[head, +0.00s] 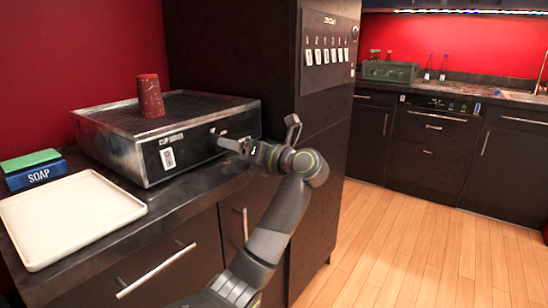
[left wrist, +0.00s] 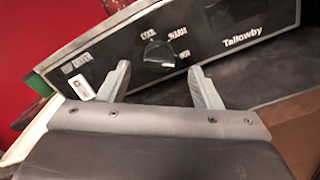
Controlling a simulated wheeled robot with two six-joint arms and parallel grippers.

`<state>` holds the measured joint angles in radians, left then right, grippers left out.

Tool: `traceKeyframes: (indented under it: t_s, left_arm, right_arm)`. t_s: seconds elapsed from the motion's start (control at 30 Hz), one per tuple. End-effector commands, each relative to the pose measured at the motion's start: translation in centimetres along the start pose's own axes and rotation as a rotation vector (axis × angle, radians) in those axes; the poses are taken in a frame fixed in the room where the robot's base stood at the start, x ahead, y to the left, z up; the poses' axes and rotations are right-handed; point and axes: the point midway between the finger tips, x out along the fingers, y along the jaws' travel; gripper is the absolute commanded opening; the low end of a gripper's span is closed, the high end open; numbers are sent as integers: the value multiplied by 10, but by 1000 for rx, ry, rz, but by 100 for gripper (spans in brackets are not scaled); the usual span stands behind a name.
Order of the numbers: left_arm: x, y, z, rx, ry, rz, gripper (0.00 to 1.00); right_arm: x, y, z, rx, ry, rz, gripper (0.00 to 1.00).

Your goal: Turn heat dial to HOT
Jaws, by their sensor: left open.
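The heat dial (left wrist: 160,54) is a dark round knob on the black front panel of the cup dryer (head: 146,165). In the left wrist view, the labels COOL, WARM and HOT stand around it, with HOT at its lower right. I cannot clearly tell which label it points to. My left gripper (head: 260,135) is open in front of the panel's right part. In the left wrist view, its two fingers (left wrist: 159,72) stand apart below the dial on either side, with nothing between them. My right gripper is not in view.
A red cup (head: 150,97) stands upside down on the dryer's grille. A white tray (head: 70,215) and a blue SOAP box with a green top (head: 36,172) are at the left. A tall dark cabinet (head: 325,110) rises to the right of the dryer. The wooden floor (head: 420,250) is clear.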

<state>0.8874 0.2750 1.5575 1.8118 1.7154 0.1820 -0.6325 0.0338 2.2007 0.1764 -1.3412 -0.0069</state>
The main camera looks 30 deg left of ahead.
Motion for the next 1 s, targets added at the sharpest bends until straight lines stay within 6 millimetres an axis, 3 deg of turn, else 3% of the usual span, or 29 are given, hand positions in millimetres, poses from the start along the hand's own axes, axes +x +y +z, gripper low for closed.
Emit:
traceKeyframes:
  t_s: [0.3,0.5,0.7,1.0]
  left_arm:
    - [-72,-1,0,1,1,-6,58]
    - [-108,-1,0,2,0,-4,58]
    - [-127,0,0,1,1,-1,58]
    - [-130,0,0,0,0,0,58]
  right_arm:
    - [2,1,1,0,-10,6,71]
    - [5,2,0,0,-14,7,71]
    - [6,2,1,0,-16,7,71]
    - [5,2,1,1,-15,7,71]
